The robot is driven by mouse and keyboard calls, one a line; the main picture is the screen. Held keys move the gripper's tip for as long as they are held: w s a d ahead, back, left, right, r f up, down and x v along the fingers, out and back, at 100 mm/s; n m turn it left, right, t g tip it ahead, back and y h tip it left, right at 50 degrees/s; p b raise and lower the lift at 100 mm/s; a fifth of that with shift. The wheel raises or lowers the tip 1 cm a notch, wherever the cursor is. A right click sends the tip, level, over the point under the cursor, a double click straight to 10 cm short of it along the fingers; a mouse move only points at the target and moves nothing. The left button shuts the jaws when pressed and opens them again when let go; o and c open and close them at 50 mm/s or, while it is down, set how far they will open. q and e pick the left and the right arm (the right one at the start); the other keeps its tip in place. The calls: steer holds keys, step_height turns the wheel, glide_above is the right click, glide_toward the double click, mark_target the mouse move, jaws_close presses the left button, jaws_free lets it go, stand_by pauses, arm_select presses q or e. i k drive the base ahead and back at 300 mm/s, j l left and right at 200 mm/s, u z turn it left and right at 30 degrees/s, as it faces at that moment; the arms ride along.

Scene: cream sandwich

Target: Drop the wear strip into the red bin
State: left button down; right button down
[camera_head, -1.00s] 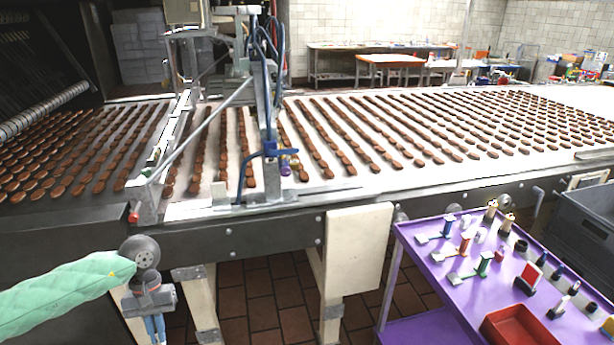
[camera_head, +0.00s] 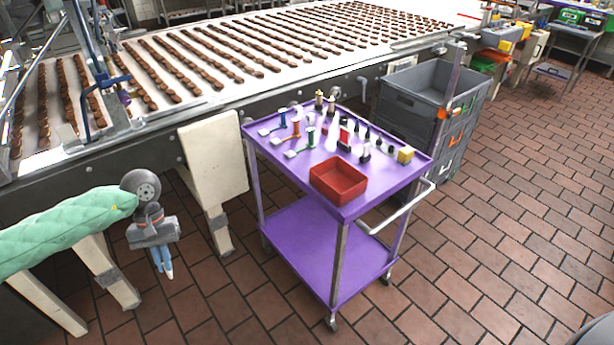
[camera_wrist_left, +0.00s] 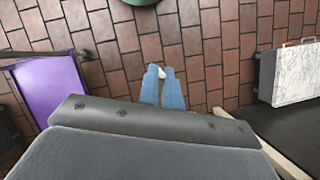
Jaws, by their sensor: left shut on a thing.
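The red bin (camera_head: 338,184) is an open, shallow, empty-looking box on the front corner of the purple cart's top. My left gripper (camera_head: 164,268) hangs pointing down over the floor, left of the cart and well apart from the bin. Its blue fingers are shut on a small pale piece, the wear strip, of which only a tip shows; in the left wrist view the strip (camera_wrist_left: 161,73) peeks out between the fingertips (camera_wrist_left: 163,80). Most of it is hidden by the fingers. My right gripper is not in view.
The purple cart (camera_head: 300,262) carries several small tools and bottles behind the bin. Grey crates (camera_head: 415,100) stand behind it. The conveyor with rows of brown biscuits and its pale legs (camera_head: 213,160) runs behind my left arm. Tiled floor (camera_head: 470,260) is free at the right.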

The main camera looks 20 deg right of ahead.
mark_target(335, 183)
steer(key=z, duration=1.8)
steer(key=j+z, duration=0.35)
steer(key=k+j+z, duration=0.15)
steer(key=j+z, duration=0.25)
steer(key=k+j+z, duration=0.15)
steer(key=z, duration=0.2)
steer(key=k+j, duration=0.25)
steer(key=j, duration=0.2)
steer(key=k+j, duration=0.25)
steer(key=j, duration=0.15)
steer(key=k+j, duration=0.25)
steer(key=j, duration=0.2)
steer(key=k+j, duration=0.25)
steer(key=j, duration=0.15)
steer(key=k+j, duration=0.25)
steer(key=j, duration=0.2)
